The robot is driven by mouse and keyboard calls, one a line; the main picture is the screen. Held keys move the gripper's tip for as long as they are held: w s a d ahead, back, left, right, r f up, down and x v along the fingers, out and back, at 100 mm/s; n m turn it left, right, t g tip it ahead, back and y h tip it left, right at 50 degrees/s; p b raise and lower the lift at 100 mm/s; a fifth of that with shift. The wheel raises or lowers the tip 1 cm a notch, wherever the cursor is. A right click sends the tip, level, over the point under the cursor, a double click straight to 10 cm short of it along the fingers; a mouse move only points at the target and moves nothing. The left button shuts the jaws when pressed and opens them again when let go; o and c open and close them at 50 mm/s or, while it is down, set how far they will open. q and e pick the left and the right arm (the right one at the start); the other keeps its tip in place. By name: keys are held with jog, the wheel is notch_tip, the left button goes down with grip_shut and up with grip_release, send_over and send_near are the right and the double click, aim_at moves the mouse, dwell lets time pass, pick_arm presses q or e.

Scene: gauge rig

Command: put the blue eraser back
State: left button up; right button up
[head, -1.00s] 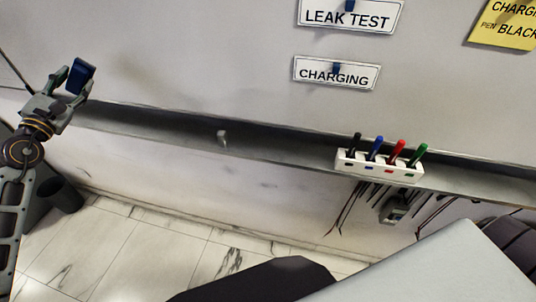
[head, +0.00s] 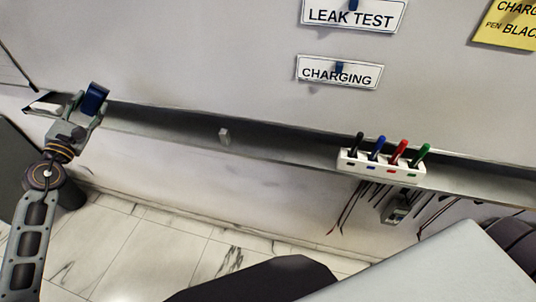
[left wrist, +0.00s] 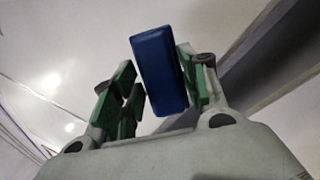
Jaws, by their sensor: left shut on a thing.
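The blue eraser (head: 95,98) is in my left gripper (head: 86,106), at the far left of the head view. In the left wrist view the eraser (left wrist: 160,72) stands between the green-padded fingers of the left gripper (left wrist: 158,88). The gripper is shut on it. The eraser appears in front of the left end of the long grey tray (head: 285,150) along the wall; I cannot tell whether it touches the tray or wall. My right gripper is not in view.
A white holder (head: 350,164) with black, blue, red and green pens stands on the tray's right part. Signs reading LEAK TEST (head: 352,16) and CHARGING (head: 338,73) hang above. Cables hang below the tray.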

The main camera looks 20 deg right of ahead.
pick_arm(q)
jog(key=shift+s+f, duration=0.25)
jog(key=shift+f, duration=0.5)
jog(key=shift+s+f, duration=0.3)
jog(key=shift+f, duration=0.45)
jog(key=shift+s+f, duration=0.25)
jog(key=shift+f, duration=0.3)
jog(key=shift+s+f, duration=0.1)
jog(key=shift+f, duration=0.15)
jog(key=s+a+f+n+t+y, duration=0.1)
jog(key=s+f+y, duration=0.1)
jog(key=s+f, duration=0.9)
jog(key=s+a+f+n+y, duration=0.1)
jog(key=s+f+n+y, duration=0.15)
jog(key=s+f, duration=0.8)
jog(key=w+d+f+y, duration=0.1)
jog(key=d+f+y, duration=0.1)
jog(key=d, duration=0.7)
jog(key=shift+w+n+y, duration=0.2)
jog(key=shift+n+y, duration=0.25)
jog(key=shift+y, duration=0.1)
